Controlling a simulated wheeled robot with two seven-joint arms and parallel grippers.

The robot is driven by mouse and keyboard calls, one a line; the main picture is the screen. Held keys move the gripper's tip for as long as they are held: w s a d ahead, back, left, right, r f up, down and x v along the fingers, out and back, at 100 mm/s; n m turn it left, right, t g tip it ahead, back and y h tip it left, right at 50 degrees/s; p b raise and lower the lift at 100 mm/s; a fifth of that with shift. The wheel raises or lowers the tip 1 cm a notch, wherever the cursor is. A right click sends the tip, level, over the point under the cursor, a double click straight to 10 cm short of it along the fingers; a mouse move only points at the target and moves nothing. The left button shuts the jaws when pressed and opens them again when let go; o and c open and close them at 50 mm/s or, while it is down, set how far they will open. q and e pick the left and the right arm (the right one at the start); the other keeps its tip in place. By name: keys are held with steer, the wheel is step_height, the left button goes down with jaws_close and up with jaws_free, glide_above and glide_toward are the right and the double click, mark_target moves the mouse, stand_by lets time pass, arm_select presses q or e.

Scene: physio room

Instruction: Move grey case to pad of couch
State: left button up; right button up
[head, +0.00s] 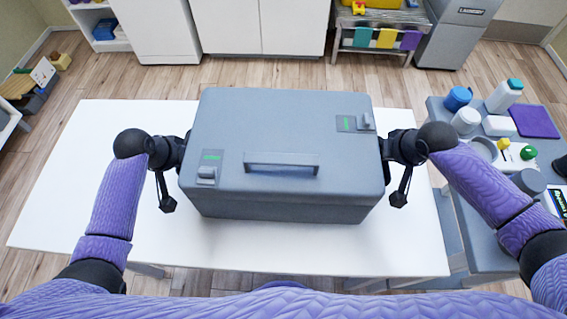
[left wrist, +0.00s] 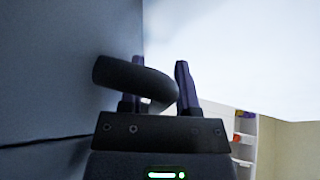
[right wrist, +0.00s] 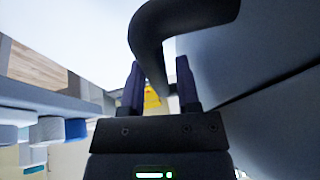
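The grey case (head: 280,150) is a closed box with a top handle and two latches with green marks. In the head view it is over the middle of the white table (head: 75,200); whether its underside touches the tabletop is hidden. My left gripper (head: 178,152) is at the case's left side, and a dark curved side handle (left wrist: 130,78) passes between its fingers. My right gripper (head: 390,148) is at the right side, with the other side handle (right wrist: 150,40) between its fingers. The wrist views do not show whether the fingers press on the handles. No couch pad is recognisable.
A grey trolley (head: 455,215) with bottles, tubs and a purple block stands close on the right, near my right arm. White cabinets (head: 260,25) and a bench with coloured cloths (head: 385,38) stand at the back. Wooden floor (head: 300,75) lies clear behind the table.

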arm_select(q)
jaws_close()
arm_select(e)
jaws_close()
stand_by(0.9)
